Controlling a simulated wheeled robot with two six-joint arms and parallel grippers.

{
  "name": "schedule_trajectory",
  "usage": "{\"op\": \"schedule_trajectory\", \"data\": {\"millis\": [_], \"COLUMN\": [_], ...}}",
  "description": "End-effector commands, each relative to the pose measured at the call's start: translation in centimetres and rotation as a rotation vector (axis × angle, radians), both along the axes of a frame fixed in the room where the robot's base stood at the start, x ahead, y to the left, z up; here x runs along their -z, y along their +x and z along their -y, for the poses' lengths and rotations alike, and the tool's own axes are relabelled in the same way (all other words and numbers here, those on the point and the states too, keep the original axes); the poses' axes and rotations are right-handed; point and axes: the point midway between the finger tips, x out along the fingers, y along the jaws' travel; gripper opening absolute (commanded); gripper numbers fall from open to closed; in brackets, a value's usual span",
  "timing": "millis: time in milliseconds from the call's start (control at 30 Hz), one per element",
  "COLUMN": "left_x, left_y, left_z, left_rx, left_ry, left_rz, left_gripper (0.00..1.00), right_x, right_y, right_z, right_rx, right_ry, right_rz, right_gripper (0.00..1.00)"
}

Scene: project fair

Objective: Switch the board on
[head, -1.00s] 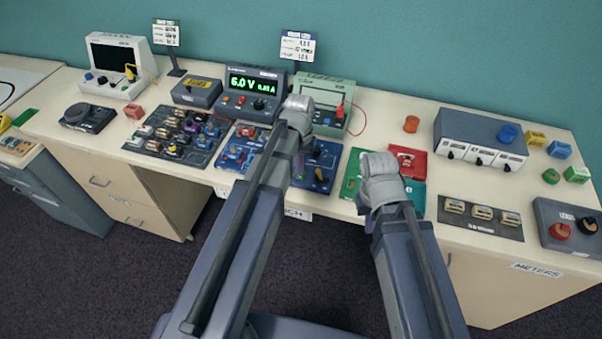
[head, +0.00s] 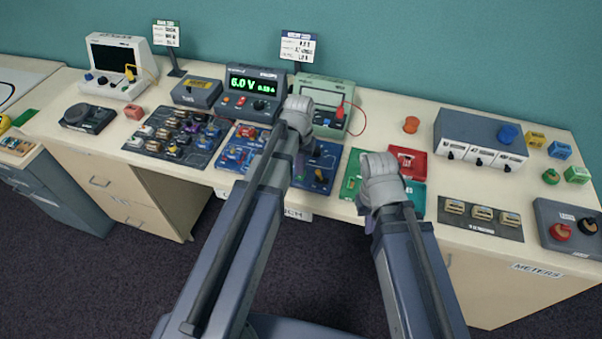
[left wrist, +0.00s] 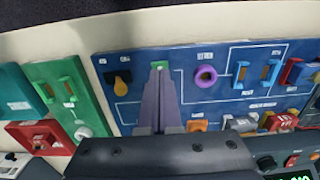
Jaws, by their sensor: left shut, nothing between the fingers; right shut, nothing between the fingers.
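The blue circuit board (head: 323,176) lies near the table's front edge, partly hidden by my left arm in the head view. It fills much of the left wrist view (left wrist: 215,108). There, a switch-like part with a yellow-orange lever on a black base (left wrist: 122,78) sits near the board's left end. My left gripper (left wrist: 160,75) is shut and empty. Its tips are over the board at a small green part, between the yellow-orange lever and a purple ring (left wrist: 205,76); contact is unclear. My right gripper (head: 372,222) is shut, mostly hidden behind its wrist, near the green and red boards.
A power supply (head: 250,94) reading 6.0 V stands behind the board. A pale green meter (head: 322,92) with a red lead is beside it. A dark tray of parts (head: 178,137) lies left. Green and red boards (head: 408,160) lie right of the blue board.

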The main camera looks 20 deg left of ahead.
Motion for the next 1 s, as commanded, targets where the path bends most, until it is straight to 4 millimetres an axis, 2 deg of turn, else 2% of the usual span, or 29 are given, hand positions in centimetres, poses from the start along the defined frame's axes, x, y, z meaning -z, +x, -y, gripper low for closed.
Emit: {"op": "schedule_trajectory", "data": {"millis": [1000], "left_x": [0.63], "left_y": [0.0], "left_z": [0.0], "left_rx": [0.0], "left_ry": [0.0], "left_rz": [0.0], "left_gripper": [0.0], "right_x": [0.63], "right_y": [0.0], "right_z": [0.0], "right_rx": [0.0], "right_ry": [0.0], "right_rz": [0.0], "right_gripper": [0.0]}}
